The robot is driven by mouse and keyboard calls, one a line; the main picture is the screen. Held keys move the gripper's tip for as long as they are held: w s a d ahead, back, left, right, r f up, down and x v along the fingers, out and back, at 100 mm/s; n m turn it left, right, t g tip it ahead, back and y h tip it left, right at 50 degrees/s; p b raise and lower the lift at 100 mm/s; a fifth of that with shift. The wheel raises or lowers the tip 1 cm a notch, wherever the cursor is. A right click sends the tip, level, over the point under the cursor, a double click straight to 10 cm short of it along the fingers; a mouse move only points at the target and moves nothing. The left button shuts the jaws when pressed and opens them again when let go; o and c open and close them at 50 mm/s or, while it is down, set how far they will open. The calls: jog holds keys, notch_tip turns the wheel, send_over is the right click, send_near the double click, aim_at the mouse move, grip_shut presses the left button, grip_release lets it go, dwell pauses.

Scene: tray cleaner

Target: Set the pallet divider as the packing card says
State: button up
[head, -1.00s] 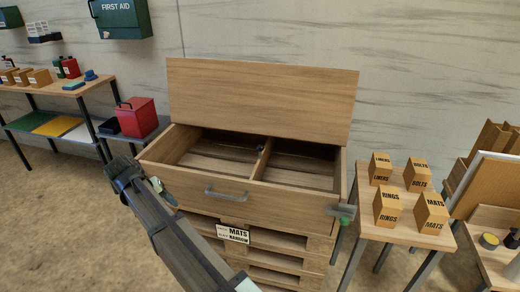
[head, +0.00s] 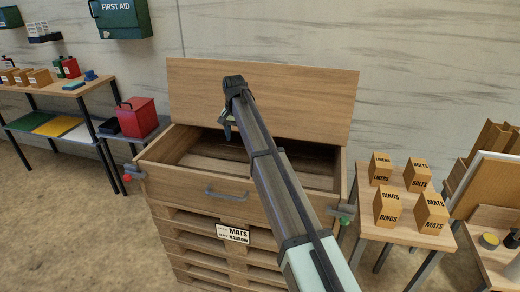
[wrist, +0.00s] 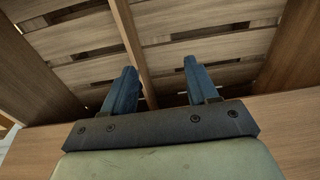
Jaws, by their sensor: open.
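The wooden pallet box (head: 170,160) stands open at the centre. Its divider (wrist: 133,45) shows in the wrist view as a wooden strip across the slatted floor; in the head view my arm hides it. My gripper (head: 228,128) is open and empty above the box. In the wrist view, the divider passes between the fingertips (wrist: 158,80), closer to the left finger; I cannot tell how far below. The packing card (head: 234,233) on the box front reads MATS and NARROW. A red-tipped fitting (head: 128,178) is at the box's left side, a green-tipped one (head: 346,214) at its right.
The raised back board (head: 310,100) stands behind the box. A side table (head: 398,222) at right holds cartons labelled LINERS, BOLTS, RINGS and MATS (head: 431,213). A shelf with a red can (head: 138,117) stands at left. The box interior shows no loose goods.

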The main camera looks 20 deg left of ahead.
jog(key=w+d+r+m+y, duration=0.2)
jog(key=w+d, duration=0.7)
jog(key=shift+g, duration=0.3)
jog(key=x, duration=1.3)
jog(key=shift+s+d+f, duration=0.1)
jog(key=shift+s+d, duration=0.05)
jog(key=shift+c, duration=0.2)
grip_shut()
